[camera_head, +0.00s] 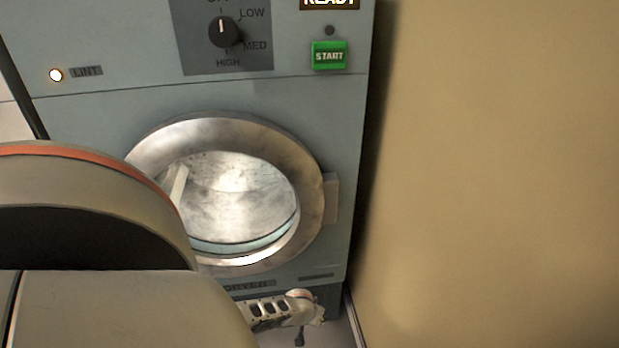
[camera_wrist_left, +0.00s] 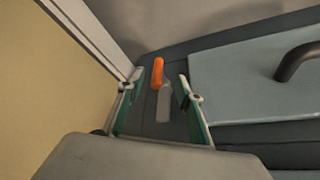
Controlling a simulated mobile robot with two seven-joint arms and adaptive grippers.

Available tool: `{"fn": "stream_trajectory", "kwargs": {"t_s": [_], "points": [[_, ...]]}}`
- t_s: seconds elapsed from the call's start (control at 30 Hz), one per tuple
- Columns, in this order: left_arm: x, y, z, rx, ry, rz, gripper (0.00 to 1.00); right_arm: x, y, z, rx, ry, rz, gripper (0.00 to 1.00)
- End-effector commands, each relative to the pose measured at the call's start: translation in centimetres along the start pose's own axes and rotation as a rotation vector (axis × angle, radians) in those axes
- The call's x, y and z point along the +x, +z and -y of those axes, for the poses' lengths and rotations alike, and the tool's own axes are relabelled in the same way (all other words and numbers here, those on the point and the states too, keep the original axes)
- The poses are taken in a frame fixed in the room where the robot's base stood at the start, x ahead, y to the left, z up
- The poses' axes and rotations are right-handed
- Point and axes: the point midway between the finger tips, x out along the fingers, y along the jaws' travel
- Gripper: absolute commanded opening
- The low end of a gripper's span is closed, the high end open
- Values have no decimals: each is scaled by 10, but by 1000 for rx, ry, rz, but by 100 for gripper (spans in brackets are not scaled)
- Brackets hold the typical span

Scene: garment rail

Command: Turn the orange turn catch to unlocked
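The orange turn catch (camera_wrist_left: 157,73) shows in the left wrist view as a short orange handle just above a grey plate (camera_wrist_left: 163,106). It points nearly straight up in that picture, roughly in line with the plate. My left gripper (camera_wrist_left: 154,88) is open, with one finger on each side of the catch and visible gaps to both. I cannot tell how far the fingertips are from it in depth. In the head view the end of my left gripper (camera_head: 287,309) is low at the dryer's bottom edge; the catch is hidden there. My right gripper is not in view.
The grey dryer (camera_head: 345,130) has a round metal door (camera_head: 312,195), a dial (camera_head: 223,32) and a green START button (camera_head: 329,55). A beige wall (camera_head: 490,170) stands close on the right. A pale panel (camera_wrist_left: 245,85) with a dark handle (camera_wrist_left: 298,62) lies right of the catch.

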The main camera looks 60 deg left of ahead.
Motion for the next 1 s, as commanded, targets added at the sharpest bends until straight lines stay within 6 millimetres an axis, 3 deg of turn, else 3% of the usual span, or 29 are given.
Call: {"fn": "stream_trajectory", "kwargs": {"t_s": [0.6,1.0], "points": [[-68,-2,0,0,1,-4,36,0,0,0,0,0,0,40],[-81,-3,0,1,0,-3,36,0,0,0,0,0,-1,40]]}}
